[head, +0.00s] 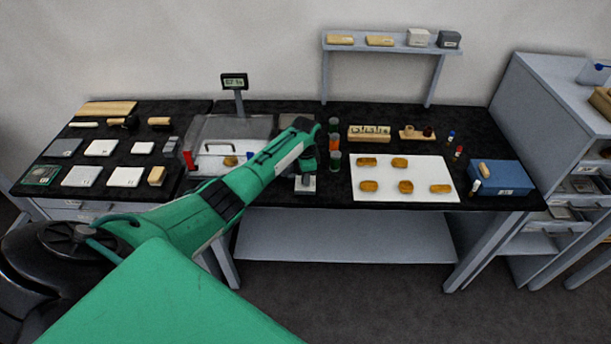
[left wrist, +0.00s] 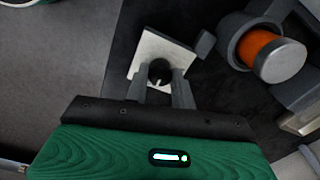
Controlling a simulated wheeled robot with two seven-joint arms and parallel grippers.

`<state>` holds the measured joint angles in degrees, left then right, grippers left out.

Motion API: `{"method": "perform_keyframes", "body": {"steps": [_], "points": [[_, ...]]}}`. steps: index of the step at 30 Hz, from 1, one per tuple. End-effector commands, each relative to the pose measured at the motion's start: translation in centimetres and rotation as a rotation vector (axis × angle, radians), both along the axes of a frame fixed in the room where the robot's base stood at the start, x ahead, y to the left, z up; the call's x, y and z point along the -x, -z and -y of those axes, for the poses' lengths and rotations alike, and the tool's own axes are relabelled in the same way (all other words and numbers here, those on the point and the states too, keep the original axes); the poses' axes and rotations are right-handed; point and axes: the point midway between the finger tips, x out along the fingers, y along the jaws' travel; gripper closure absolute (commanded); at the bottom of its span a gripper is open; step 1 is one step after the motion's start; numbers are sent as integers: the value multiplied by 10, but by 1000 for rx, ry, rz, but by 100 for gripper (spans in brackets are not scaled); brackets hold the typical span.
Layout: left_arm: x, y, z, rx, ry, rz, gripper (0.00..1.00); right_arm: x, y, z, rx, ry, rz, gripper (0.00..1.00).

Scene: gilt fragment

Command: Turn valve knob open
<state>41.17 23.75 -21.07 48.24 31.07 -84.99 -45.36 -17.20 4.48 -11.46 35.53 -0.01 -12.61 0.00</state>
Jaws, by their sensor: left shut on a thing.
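The valve knob (left wrist: 159,69) is a small black round knob with a pale mark, on a square white plate (left wrist: 150,48) in the left wrist view. My left gripper (left wrist: 161,88) is shut on the knob, with one grey finger on each side of it. In the head view my green left arm reaches across the bench, and my left gripper (head: 305,172) points down over the plate (head: 305,186) near the front edge. The knob itself is hidden there by the gripper. My right gripper is not in view.
A grey holder with an orange cylinder (left wrist: 262,48) stands close to the right of the plate in the left wrist view. A white board (head: 420,170) with several brown pieces and a blue box (head: 501,178) lie to the right. A display (head: 235,81) stands behind.

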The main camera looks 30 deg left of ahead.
Motion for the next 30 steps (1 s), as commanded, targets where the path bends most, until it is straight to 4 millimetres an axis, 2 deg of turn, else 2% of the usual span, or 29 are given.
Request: {"method": "perform_keyframes", "body": {"steps": [9, 23, 24, 27, 30], "points": [[-1, -2, 0, 0, 97, 4, 98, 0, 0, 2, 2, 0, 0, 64], [-1, -2, 0, 0, 110, 4, 98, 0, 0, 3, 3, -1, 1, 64], [-1, -2, 0, -1, 110, 5, 73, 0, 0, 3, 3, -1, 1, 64], [-1, -2, 0, 0, 109, 4, 53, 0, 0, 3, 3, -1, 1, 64], [-1, -1, 0, 0, 109, 3, 53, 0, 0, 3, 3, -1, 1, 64]]}}
